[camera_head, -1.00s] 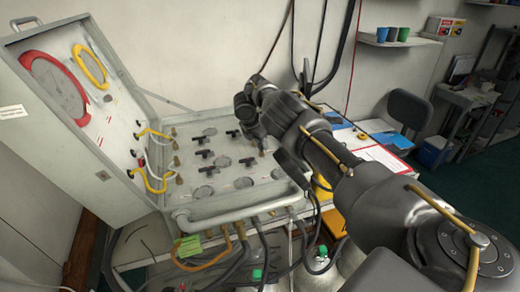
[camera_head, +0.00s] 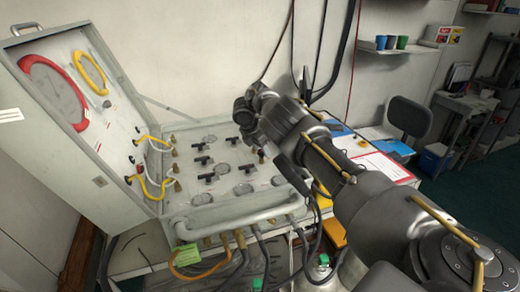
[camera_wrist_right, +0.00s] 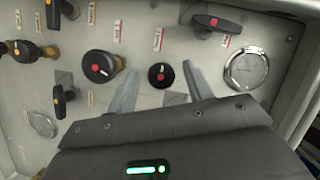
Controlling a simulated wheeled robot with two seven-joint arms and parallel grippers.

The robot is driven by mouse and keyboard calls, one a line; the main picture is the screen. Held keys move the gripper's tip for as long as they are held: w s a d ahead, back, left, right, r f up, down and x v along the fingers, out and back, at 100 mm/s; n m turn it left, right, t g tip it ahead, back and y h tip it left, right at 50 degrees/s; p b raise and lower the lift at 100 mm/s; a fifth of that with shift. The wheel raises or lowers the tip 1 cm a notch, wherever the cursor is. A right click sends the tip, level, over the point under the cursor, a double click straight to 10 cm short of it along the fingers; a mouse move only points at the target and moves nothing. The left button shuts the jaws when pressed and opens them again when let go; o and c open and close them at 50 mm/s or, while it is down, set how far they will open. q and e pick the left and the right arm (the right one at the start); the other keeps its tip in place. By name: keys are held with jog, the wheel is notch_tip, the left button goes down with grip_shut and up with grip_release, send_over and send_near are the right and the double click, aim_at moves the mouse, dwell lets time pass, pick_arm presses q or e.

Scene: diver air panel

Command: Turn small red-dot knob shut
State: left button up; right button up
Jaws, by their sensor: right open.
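The small red-dot knob (camera_wrist_right: 161,75) is a round black knob with a red centre and a white mark on the panel face. It shows in the right wrist view between the two fingers of my right gripper (camera_wrist_right: 160,70). The fingers are apart, one on each side, with visible gaps to the knob; I cannot tell how far off the panel they are. In the head view my right gripper (camera_head: 243,112) is over the right back part of the grey panel case (camera_head: 240,212). I cannot make out the small knob there. My left gripper is out of view.
A larger black red-dot knob (camera_wrist_right: 99,66) sits just left of the small one. A round gauge (camera_wrist_right: 246,68) is to the right, and a black lever handle (camera_wrist_right: 216,24) is above. The case's open lid (camera_head: 75,110) stands at the left.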

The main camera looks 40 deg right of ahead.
jog(key=v, duration=1)
jog(key=shift+r, duration=0.4)
jog(key=shift+a, duration=0.15)
